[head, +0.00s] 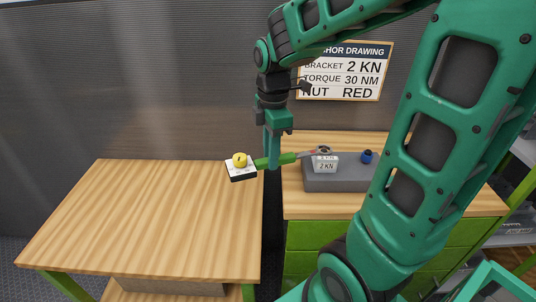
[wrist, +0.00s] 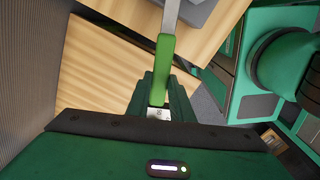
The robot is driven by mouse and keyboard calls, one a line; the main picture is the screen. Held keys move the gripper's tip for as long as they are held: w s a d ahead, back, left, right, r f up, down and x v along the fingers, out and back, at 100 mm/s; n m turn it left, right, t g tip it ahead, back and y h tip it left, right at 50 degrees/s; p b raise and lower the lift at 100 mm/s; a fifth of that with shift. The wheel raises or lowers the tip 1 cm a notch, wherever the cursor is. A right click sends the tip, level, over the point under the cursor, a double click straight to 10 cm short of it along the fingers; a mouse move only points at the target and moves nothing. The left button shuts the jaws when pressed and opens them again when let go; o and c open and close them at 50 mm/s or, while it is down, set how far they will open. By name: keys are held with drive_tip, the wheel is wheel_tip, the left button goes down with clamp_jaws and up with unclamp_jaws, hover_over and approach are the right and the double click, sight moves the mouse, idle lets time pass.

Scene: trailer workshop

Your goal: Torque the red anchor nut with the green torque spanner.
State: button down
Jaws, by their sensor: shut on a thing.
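My gripper (head: 272,162) is shut on the green handle of the torque spanner (head: 289,158). The spanner lies roughly level, its metal end pointing right towards the nut area on the grey block (head: 345,182). A white bracket label reading 2 KN (head: 325,166) stands at the front of that block. A small dark reddish piece (head: 323,149) shows above the label, partly hidden by the spanner head; I cannot tell whether they touch. In the wrist view, the green handle (wrist: 161,65) runs up from between my fingers (wrist: 158,98), and its metal shaft leaves the top edge.
A blue nut-like piece (head: 367,156) stands on the block's right. A white plate with a yellow knob (head: 240,162) is near the left wooden table's (head: 150,215) back right corner. That table is otherwise clear. A drawing sign (head: 345,71) reads torque 30 NM, nut red.

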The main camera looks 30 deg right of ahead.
drive_tip(key=shift+f, duration=1.05)
drive_tip(key=shift+w, duration=0.1)
drive_tip(key=w+d+m, duration=1.1)
drive_tip(key=m, duration=0.1)
drive_tip(key=shift+w, duration=0.25)
idle(1.6)
drive_tip(key=shift+r, duration=0.1)
drive_tip(key=shift+r, duration=1.05)
